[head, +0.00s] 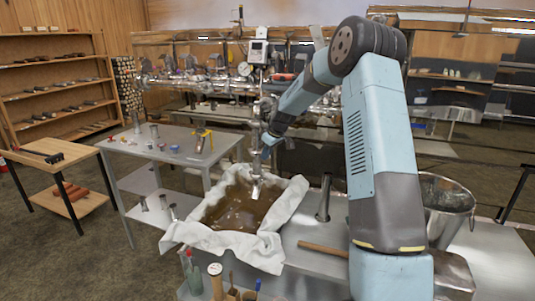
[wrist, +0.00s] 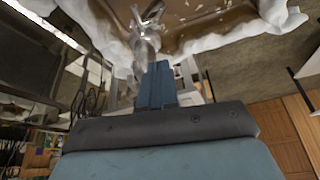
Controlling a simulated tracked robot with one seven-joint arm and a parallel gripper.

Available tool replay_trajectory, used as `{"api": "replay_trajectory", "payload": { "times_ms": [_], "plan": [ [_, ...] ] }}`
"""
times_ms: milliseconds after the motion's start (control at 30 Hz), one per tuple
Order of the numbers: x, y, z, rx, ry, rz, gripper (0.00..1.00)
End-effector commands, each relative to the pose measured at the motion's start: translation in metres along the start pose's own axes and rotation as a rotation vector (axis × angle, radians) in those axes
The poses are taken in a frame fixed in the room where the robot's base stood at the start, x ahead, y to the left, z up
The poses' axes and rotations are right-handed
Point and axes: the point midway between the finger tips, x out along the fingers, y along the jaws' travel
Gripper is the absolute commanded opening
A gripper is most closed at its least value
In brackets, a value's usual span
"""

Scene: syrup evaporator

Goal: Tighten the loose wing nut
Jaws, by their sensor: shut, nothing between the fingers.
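My gripper (head: 266,150) is shut and empty, up against or very close to an upright metal fitting with a spout (head: 256,188) above a cloth-lined pan. In the wrist view my blue fingers (wrist: 155,85) are together, and their tips are near the shiny metal spout (wrist: 147,35). I cannot tell whether they touch it. The wing nut cannot be made out in either view; it is too small or hidden behind my gripper.
The pan of brown liquid is lined with white cloth (head: 280,240) and stands below my gripper. A gauge (head: 244,69) and a small display box (head: 258,52) rise behind. A metal bucket (head: 447,205) stands right of my arm. A grey side table (head: 180,150) is at left.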

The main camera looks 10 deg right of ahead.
Motion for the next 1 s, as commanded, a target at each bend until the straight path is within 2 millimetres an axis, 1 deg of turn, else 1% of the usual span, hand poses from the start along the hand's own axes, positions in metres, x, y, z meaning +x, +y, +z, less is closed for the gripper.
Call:
{"api": "replay_trajectory", "payload": {
  "times_ms": [33, 67, 233, 1000],
  "plan": [
    [-0.0001, 0.0000, 0.0000, 0.000, 0.000, 0.000, 0.00],
    [-0.0018, 0.0052, 0.0038, 0.000, 0.000, 0.000, 0.00],
    [0.0004, -0.0011, -0.0007, -0.002, 0.005, -0.001, 0.00],
    [0.0030, -0.0007, 0.0016, -0.001, 0.099, -0.003, 0.00]
  ]
}}
